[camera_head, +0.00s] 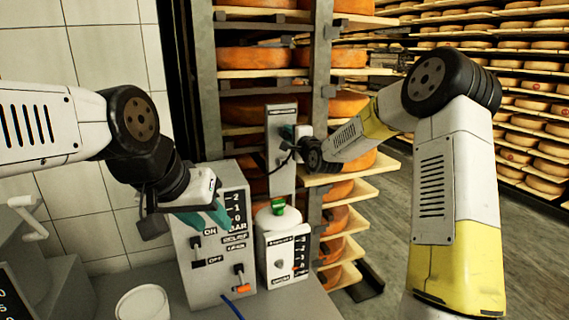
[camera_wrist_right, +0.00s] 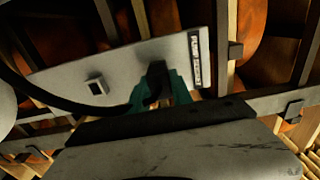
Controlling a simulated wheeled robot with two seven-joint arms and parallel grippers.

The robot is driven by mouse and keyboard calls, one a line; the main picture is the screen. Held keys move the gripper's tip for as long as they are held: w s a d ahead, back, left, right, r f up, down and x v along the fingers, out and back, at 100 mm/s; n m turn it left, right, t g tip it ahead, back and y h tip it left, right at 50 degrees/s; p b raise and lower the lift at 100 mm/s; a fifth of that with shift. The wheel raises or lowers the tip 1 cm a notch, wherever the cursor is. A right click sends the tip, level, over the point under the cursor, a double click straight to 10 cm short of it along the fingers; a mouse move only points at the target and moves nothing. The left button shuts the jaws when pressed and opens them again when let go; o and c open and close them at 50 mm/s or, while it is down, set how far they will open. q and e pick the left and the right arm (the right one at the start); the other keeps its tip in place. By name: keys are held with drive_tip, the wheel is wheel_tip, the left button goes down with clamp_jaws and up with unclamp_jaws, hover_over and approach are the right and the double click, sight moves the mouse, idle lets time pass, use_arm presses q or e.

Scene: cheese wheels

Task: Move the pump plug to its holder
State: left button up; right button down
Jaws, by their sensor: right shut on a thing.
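My right gripper (camera_head: 287,134) is in front of the grey upright holder panel (camera_head: 281,172) by the shelf post. In the right wrist view its teal fingers (camera_wrist_right: 160,92) are shut on the black pump plug (camera_wrist_right: 157,76). A black cable (camera_wrist_right: 40,98) loops away to the left. The panel (camera_wrist_right: 130,64) shows behind the plug, with a label at one end and a small square fitting (camera_wrist_right: 97,87). I cannot tell whether the plug touches the panel. My left gripper (camera_head: 207,217) hangs before the large grey control box (camera_head: 205,265); its finger gap is unclear.
A smaller white box (camera_head: 280,255) with a green-topped white vessel (camera_head: 278,208) stands below the panel. A white tub (camera_head: 143,302) sits at the front left. Shelves of cheese wheels (camera_head: 255,57) rise close behind the right gripper. Open floor (camera_head: 390,215) lies to the right.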

sight(290, 135)
drive_tip(key=shift+v, duration=1.85)
drive_tip(key=shift+s+d, duration=0.1)
drive_tip(key=shift+s, duration=0.15)
drive_tip(key=v, duration=0.3)
wheel_tip(290, 135, down, 12)
drive_tip(key=s, duration=0.1)
drive_tip(key=shift+s+d, duration=0.15)
drive_tip(key=shift+d, duration=0.1)
drive_tip(key=shift+x, duration=2.9)
